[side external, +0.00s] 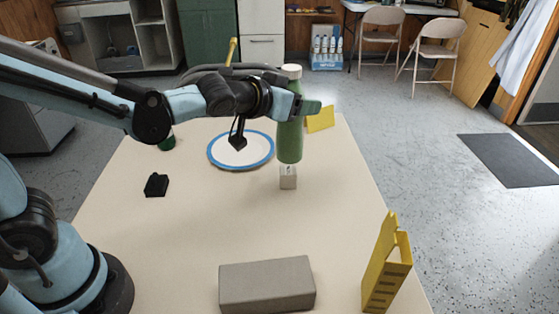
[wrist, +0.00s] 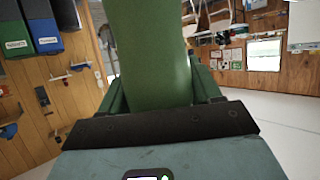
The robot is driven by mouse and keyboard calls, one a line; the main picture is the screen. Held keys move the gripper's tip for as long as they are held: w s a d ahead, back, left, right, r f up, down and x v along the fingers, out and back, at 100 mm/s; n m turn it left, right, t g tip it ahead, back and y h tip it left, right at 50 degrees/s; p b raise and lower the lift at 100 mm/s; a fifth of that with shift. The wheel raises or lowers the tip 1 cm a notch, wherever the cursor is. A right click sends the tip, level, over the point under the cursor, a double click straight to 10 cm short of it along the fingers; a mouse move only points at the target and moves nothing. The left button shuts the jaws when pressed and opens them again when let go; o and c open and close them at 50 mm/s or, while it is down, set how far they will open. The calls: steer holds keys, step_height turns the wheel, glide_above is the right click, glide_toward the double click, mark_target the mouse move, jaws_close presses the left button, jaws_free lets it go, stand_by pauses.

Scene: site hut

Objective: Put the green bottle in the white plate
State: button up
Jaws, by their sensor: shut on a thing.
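The green bottle (side external: 289,135) with a white cap is upright in the side external view. My gripper (side external: 303,107) is shut on its upper body. In the wrist view the green bottle (wrist: 150,50) fills the middle between the fingers of my gripper.
A grey block (side external: 267,285) and a yellow holder (side external: 386,265) are at the front. A yellow piece (side external: 320,119) is behind the bottle.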

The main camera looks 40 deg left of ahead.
steer(key=a+r+n+y, duration=0.1)
steer(key=a+n+y, duration=0.25)
steer(key=a, duration=0.65)
steer(key=w+a+f, duration=0.3)
steer(key=a+f, duration=0.7)
steer(key=shift+a+f, duration=0.3)
steer(key=shift+w+y, duration=0.1)
steer(key=shift+y, duration=0.15)
steer(key=o, duration=1)
steer(key=shift+f, duration=0.15)
steer(key=shift+o, duration=0.2)
